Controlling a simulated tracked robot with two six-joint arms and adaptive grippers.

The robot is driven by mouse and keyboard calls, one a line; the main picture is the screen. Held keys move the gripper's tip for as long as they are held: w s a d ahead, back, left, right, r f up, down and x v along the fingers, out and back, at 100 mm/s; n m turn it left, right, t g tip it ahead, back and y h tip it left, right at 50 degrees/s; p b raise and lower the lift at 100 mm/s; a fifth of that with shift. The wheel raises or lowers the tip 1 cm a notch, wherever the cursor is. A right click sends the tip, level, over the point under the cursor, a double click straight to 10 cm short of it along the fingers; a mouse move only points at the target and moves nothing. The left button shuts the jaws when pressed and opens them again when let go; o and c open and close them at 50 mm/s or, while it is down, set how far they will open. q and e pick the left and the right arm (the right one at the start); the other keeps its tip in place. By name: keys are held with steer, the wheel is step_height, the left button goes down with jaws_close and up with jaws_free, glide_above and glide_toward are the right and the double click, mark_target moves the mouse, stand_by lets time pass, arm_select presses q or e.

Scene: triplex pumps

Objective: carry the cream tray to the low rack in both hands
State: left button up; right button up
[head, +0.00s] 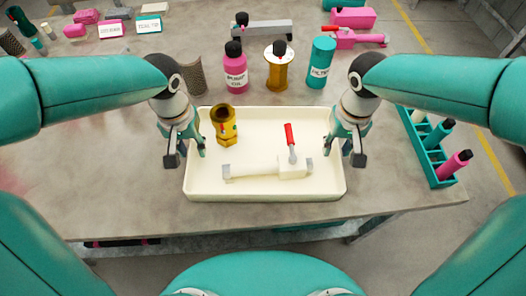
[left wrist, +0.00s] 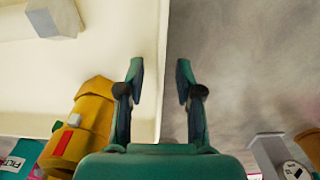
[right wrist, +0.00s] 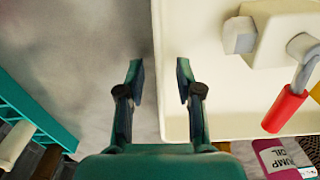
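The cream tray (head: 265,190) sits flat on the grey table near its front edge. In it are a brass fitting (head: 223,125) at the back left and a cream valve (head: 265,170) with a red-handled lever. My left gripper (head: 184,152) is open at the tray's left rim. In the left wrist view its fingers (left wrist: 160,85) lie either side of the rim (left wrist: 165,60). My right gripper (head: 347,150) is open at the right rim, and the right wrist view shows its fingers (right wrist: 159,85) either side of it. I cannot tell their height against the rim. I cannot identify the low rack.
Behind the tray stand a pink pump oil bottle (head: 236,70), a brass spool-like part (head: 277,70) and a teal filter (head: 320,64). A teal holder (head: 425,145) with bottles stands to the right. Table left of the tray is clear.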

arm_select(q)
jaws_close()
arm_select(e)
jaws_close()
arm_select(q)
steer(key=shift+r, duration=0.15)
arm_select(e)
steer(key=shift+r, duration=0.2)
